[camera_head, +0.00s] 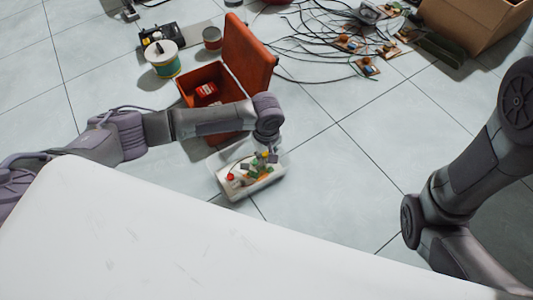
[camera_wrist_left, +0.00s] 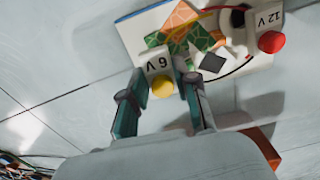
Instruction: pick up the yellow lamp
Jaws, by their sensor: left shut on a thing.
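The yellow lamp (camera_wrist_left: 163,86) sits on a white block marked "6 V" in the left wrist view. Its small yellow top also shows in the head view (camera_head: 265,154), at the upper right of a white board (camera_head: 237,194). My left gripper (camera_wrist_left: 161,72) has a finger on each side of the lamp's block and is shut on it. In the head view my left gripper (camera_head: 266,150) is small, above the board, and partly hidden by its wrist. My right arm is at the right edge, with its gripper out of view.
A red lamp (camera_wrist_left: 271,42) marked "12 V" is on the same board. An open orange box (camera_head: 250,60) stands just behind my left arm. Cans, loose cables and a cardboard box (camera_head: 475,32) lie further back. The tiled floor right of the board is clear.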

